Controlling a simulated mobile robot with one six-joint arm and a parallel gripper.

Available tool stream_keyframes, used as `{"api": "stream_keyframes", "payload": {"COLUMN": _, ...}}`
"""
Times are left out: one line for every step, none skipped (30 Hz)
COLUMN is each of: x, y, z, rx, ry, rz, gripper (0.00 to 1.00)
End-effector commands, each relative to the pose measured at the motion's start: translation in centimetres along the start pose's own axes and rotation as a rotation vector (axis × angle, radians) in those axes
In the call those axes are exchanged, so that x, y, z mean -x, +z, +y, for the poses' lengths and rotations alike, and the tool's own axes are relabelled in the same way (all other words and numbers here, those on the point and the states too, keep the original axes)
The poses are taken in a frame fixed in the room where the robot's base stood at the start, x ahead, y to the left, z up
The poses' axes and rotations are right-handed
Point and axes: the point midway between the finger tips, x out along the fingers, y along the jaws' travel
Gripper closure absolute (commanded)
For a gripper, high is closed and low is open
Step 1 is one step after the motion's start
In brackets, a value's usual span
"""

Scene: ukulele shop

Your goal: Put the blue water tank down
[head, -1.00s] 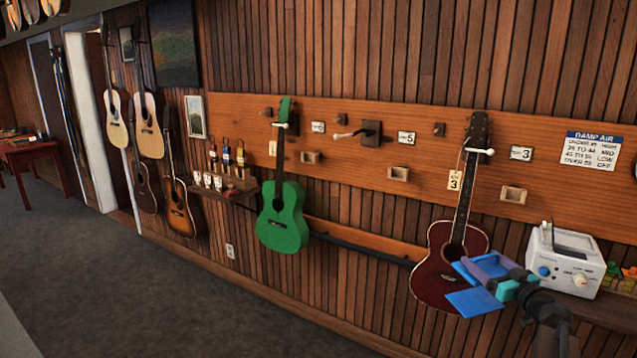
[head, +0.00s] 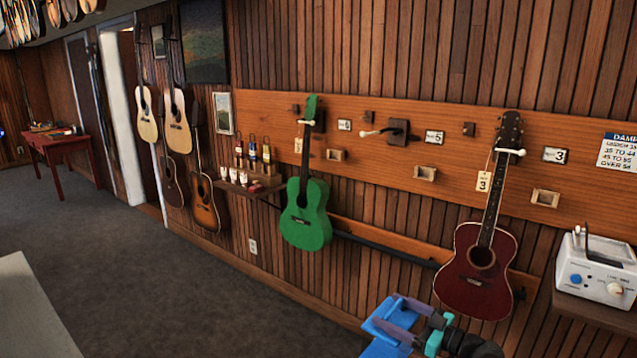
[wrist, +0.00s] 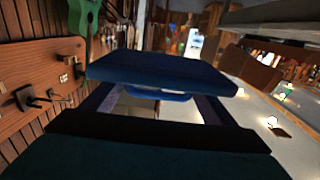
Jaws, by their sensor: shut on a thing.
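The blue water tank (wrist: 160,70) spans the middle of the wrist view as a flat dark-blue slab with a small handle-like loop on its near side. My gripper (wrist: 158,98) is shut on it, with a dark purple finger on each side. In the head view my gripper (head: 400,320) is at the lower edge, right of centre, with blue parts of the tank (head: 380,328) showing at its fingers. The tank's underside and lower part are cut off or hidden. It is held in the air, and I see no surface touching it.
A dark red guitar (head: 478,270) and a green guitar (head: 305,215) hang on the wall. A white device (head: 597,268) stands on a shelf at right. A pale surface (head: 35,310) is at lower left, a red table (head: 65,148) far left. Grey floor between is clear.

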Motion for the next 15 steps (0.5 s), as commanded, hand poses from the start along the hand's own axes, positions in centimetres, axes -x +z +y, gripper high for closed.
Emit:
{"api": "stream_keyframes", "payload": {"x": -0.5, "y": 0.2, "z": -1.4, "rx": -0.001, "ry": -0.024, "rz": 0.001, "gripper": 0.65}}
{"api": "stream_keyframes", "payload": {"x": -0.7, "y": 0.2, "z": -2.0, "rx": -0.001, "ry": -0.036, "rz": 0.001, "gripper": 0.65}}
{"api": "stream_keyframes", "payload": {"x": -1.0, "y": 0.3, "z": -2.6, "rx": -0.001, "ry": -0.050, "rz": 0.001, "gripper": 0.65}}
{"api": "stream_keyframes", "payload": {"x": -1.1, "y": 0.4, "z": -3.0, "rx": -0.001, "ry": -0.057, "rz": 0.001, "gripper": 0.65}}
{"api": "stream_keyframes", "payload": {"x": -1.2, "y": 0.4, "z": -3.3, "rx": -0.001, "ry": -0.064, "rz": 0.001, "gripper": 0.65}}
{"api": "stream_keyframes", "payload": {"x": -1.4, "y": 0.5, "z": -3.6, "rx": -0.001, "ry": -0.070, "rz": 0.001, "gripper": 0.65}}
{"api": "stream_keyframes", "payload": {"x": -1.4, "y": 0.5, "z": -3.7, "rx": -0.001, "ry": -0.073, "rz": 0.001, "gripper": 0.65}}
{"api": "stream_keyframes", "payload": {"x": -1.4, "y": 0.5, "z": -3.8, "rx": -0.001, "ry": -0.076, "rz": 0.001, "gripper": 0.65}}
{"api": "stream_keyframes", "payload": {"x": -1.5, "y": 0.5, "z": -3.9, "rx": -0.001, "ry": -0.078, "rz": 0.001, "gripper": 0.65}}
{"api": "stream_keyframes", "payload": {"x": -1.5, "y": 0.5, "z": -3.9, "rx": -0.001, "ry": -0.078, "rz": 0.001, "gripper": 0.65}}
{"api": "stream_keyframes", "payload": {"x": -1.5, "y": 0.5, "z": -3.9, "rx": -0.001, "ry": -0.078, "rz": 0.001, "gripper": 0.65}}
{"api": "stream_keyframes", "payload": {"x": -1.5, "y": 0.5, "z": -3.9, "rx": -0.001, "ry": -0.078, "rz": 0.001, "gripper": 0.65}}
{"api": "stream_keyframes", "payload": {"x": -1.5, "y": 0.5, "z": -3.9, "rx": -0.001, "ry": -0.078, "rz": 0.001, "gripper": 0.65}}
{"api": "stream_keyframes", "payload": {"x": -1.5, "y": 0.5, "z": -3.9, "rx": -0.001, "ry": -0.078, "rz": 0.001, "gripper": 0.65}}
{"api": "stream_keyframes", "payload": {"x": -1.5, "y": 0.5, "z": -3.9, "rx": -0.001, "ry": -0.077, "rz": 0.001, "gripper": 0.65}}
